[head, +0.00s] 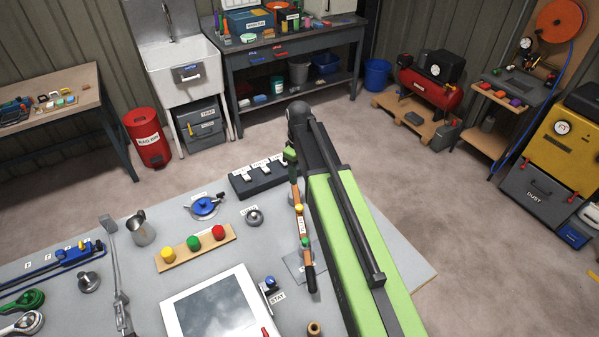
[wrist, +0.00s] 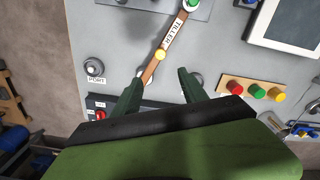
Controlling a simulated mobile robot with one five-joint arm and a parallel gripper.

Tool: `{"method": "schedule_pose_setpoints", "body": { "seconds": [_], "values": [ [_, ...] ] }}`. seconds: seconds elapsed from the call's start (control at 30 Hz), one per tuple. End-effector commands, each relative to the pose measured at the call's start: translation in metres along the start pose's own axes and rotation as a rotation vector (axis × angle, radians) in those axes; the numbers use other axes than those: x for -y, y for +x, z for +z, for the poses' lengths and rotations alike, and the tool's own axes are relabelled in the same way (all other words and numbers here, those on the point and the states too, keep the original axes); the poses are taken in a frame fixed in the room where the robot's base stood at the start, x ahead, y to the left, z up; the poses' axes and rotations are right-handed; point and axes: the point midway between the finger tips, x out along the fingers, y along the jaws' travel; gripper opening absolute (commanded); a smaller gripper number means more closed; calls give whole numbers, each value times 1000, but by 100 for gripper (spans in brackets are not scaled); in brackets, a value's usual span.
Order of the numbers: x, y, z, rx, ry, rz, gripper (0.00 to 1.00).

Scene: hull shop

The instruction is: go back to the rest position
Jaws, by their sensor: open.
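My gripper (wrist: 162,74) is open and empty in the wrist view, its two dark green fingers spread above the grey bench top. The wooden tiller (wrist: 171,38), with its label and a yellow knob, runs up and right from near the left fingertip; whether they touch I cannot tell. In the head view my arm reaches out over the bench's right part. The tiller (head: 303,226) lies just left of the arm, with a dark grip at its near end. The gripper's fingers are mostly hidden there behind the arm's end.
The grey bench (head: 120,262) carries a switch box (head: 258,180), a wooden strip with three coloured buttons (head: 195,246), a metal jug (head: 140,229), a blue valve (head: 205,207) and a white-framed screen (head: 212,308). A red bin (head: 147,138) stands beyond. Floor (head: 400,180) right of the arm is clear.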

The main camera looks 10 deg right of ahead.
Motion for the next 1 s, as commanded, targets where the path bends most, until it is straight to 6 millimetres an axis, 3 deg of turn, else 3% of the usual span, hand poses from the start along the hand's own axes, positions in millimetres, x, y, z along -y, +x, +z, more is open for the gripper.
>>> {"method": "schedule_pose_setpoints", "body": {
  "seconds": [0.33,0.47,0.57,0.7,0.8,0.87,1.0],
  "values": [
    [0,3,0,0,0,0,50],
    [0,28,1,0,1,0,50],
    [14,62,20,0,4,0,50],
    [53,106,68,1,147,-1,50],
    [77,118,98,1,332,-1,50],
    [88,114,111,2,453,-1,50],
    [92,110,116,2,646,-1,50]
  ]
}}
